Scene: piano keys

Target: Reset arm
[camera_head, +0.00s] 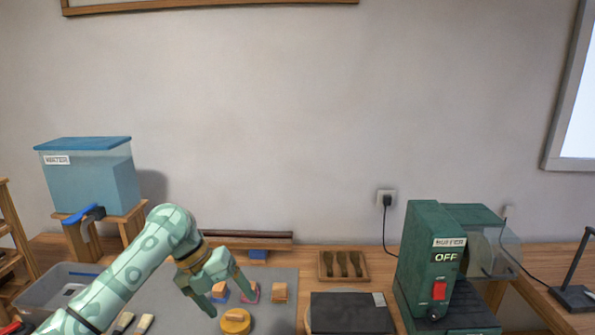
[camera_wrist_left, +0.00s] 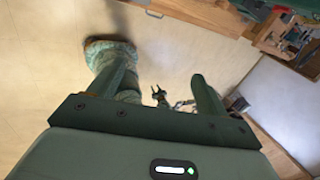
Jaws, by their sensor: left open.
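My left arm (camera_head: 135,268) comes in from the lower left in the head view, bent, with its wrist pointing down and to the right. My left gripper (camera_head: 232,296) is open and seems empty, above the grey mat (camera_head: 180,290) and close to a round yellow piece (camera_head: 235,321) in the picture. I cannot tell its exact height. In the left wrist view the two green fingers (camera_wrist_left: 162,92) stand apart, with pale floor and furniture beyond them. My right gripper does not show in the head view.
Small blocks (camera_head: 279,292) and brushes (camera_head: 142,323) lie on the mat. A blue water tank (camera_head: 90,180) stands on a wooden stand at left. A grey bin (camera_head: 60,283) is below it.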

